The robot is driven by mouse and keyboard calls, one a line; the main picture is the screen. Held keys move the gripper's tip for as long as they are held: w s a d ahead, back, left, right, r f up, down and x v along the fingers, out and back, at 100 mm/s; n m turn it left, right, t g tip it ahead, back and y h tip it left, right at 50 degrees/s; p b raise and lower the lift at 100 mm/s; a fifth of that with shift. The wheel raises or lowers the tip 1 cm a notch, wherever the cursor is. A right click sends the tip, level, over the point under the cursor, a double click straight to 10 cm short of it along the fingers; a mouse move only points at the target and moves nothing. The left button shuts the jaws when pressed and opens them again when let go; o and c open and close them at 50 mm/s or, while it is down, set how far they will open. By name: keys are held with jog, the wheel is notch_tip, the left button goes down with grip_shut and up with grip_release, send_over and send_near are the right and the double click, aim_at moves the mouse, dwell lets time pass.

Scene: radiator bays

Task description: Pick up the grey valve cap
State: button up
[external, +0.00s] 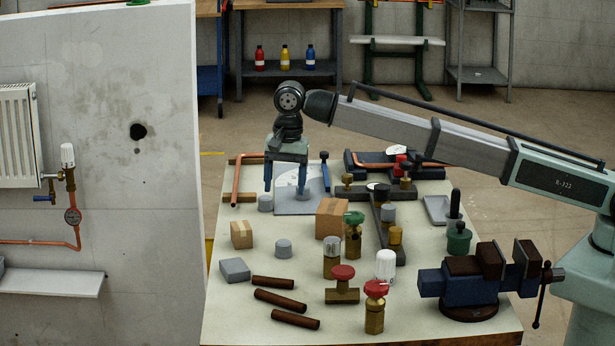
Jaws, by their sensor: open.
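My gripper (285,189) hangs above the far left part of the workbench, fingers pointing down, open and with nothing seen between them. Two loose small grey caps stand on the bench: one (265,203) just below and left of the gripper, near its left finger, and another (283,248) nearer the camera. I cannot tell which grey piece is the task's valve cap. The fingers appear apart from all of them.
A grey plate (290,208) lies below the gripper. Cardboard boxes (331,212) (241,234), red-handled valves (375,292), a green-topped valve (354,219) and brown rods (280,300) crowd the bench. A blue vise (470,285) stands at the right. A wall with a radiator (18,135) borders the left.

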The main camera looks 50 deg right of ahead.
jog(key=s+a, duration=0.4)
send_over(284, 241)
jog(key=shift+h, duration=0.4)
jog(key=f, duration=0.7)
jog(key=shift+s+d, duration=0.2)
jog(key=shift+s, duration=0.05)
jog(key=shift+w+a+f, duration=0.15)
jog(key=shift+f, duration=1.35)
jog(key=shift+w+a+f, duration=0.1)
jog(key=shift+f, duration=1.35)
jog(key=shift+c, duration=0.2)
jog(key=c, duration=1)
